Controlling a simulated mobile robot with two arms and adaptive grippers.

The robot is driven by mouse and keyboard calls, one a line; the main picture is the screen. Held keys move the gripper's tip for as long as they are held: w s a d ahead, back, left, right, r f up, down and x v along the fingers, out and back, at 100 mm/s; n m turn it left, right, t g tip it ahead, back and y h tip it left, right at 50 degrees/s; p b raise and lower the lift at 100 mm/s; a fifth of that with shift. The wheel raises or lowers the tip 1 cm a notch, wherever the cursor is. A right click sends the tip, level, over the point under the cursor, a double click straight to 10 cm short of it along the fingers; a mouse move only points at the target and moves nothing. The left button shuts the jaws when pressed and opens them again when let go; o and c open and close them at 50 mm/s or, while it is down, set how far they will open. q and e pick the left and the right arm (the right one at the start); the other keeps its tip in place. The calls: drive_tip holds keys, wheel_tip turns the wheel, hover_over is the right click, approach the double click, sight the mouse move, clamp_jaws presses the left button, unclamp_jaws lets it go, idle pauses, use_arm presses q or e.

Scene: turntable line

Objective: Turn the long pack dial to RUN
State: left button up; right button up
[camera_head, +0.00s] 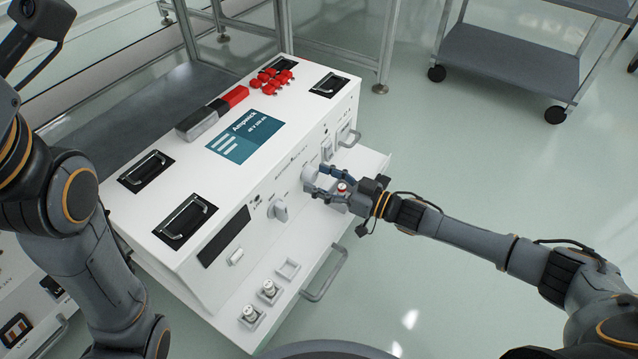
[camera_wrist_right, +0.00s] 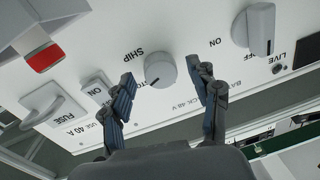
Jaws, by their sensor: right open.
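The long white pack (camera_head: 225,190) has a sloping front panel. Its grey-white round dial (camera_head: 308,176) is on that panel, and the same dial (camera_wrist_right: 160,70) shows in the right wrist view beside the label SHIP and a partly covered label starting STO. No RUN label is readable. My right gripper (camera_head: 317,181) is open at the dial, and in the wrist view its fingers (camera_wrist_right: 160,74) stand on both sides of it. I cannot tell whether they touch the dial. My left arm shows at the left, but I cannot make out its gripper.
Another knob (camera_head: 280,211), marked ON and OFF in the wrist view (camera_wrist_right: 260,30), is beside the dial. A fuse handle (camera_wrist_right: 42,103) and a red-topped part (camera_wrist_right: 43,57) are also near. A shelf with plugs (camera_head: 250,313) and a handle (camera_head: 326,275) juts out below.

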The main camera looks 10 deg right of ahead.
drive_tip(key=shift+w+a, duration=0.25)
drive_tip(key=shift+a, duration=0.05)
drive_tip(key=shift+c, duration=0.5)
drive_tip(key=c, duration=1.1)
